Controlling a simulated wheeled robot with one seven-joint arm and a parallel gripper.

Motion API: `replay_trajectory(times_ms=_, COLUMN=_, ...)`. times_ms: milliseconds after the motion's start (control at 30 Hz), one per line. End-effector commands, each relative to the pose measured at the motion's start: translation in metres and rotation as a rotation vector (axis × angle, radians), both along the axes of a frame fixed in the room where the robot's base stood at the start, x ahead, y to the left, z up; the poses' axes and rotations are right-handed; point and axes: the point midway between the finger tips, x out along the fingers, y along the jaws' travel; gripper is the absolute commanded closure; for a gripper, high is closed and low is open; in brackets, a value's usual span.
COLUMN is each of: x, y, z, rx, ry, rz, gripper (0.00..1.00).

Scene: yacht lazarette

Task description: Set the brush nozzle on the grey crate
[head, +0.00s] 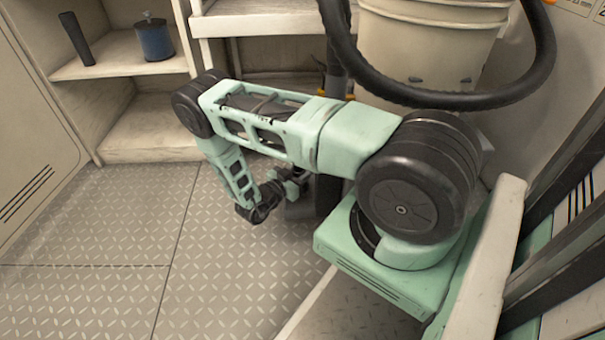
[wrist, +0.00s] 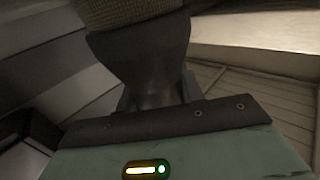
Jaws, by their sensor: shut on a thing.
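My gripper (head: 296,182) is low behind my forearm in the head view, near the floor in front of the shelving. In the wrist view it is shut on the brush nozzle (wrist: 143,55), a dark, flared piece with a brownish, bristly-looking band (wrist: 130,12) at the top edge of the picture. The fingertips are hidden there behind the nozzle and the gripper body. A dark shape beside the gripper in the head view may be the nozzle, but I cannot tell. I cannot make out the grey crate for certain in either view.
A shelf unit (head: 120,62) at the back left holds a dark upright tube (head: 77,39) and a blue spool (head: 154,38). A large beige bucket (head: 430,50) and a thick black hose (head: 440,100) stand behind my arm. The tread-plate floor (head: 95,240) at left is clear.

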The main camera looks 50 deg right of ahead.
Motion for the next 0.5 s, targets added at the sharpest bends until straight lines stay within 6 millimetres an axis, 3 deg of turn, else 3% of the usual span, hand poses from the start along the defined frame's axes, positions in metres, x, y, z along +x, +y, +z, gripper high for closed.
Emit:
replay_trajectory(times_ms=267, x=0.0002, y=-0.0001, z=-0.0015, rx=0.000, ry=0.000, rz=0.000, gripper=0.97)
replay_trajectory(times_ms=300, x=0.0002, y=0.0000, z=-0.0018, rx=0.000, ry=0.000, rz=0.000, gripper=0.60)
replay_trajectory(times_ms=367, x=0.0003, y=0.0000, z=-0.0008, rx=0.000, ry=-0.001, rz=0.000, gripper=0.43)
replay_trajectory(times_ms=500, x=0.0003, y=0.0000, z=-0.0008, rx=0.000, ry=-0.001, rz=0.000, gripper=0.41)
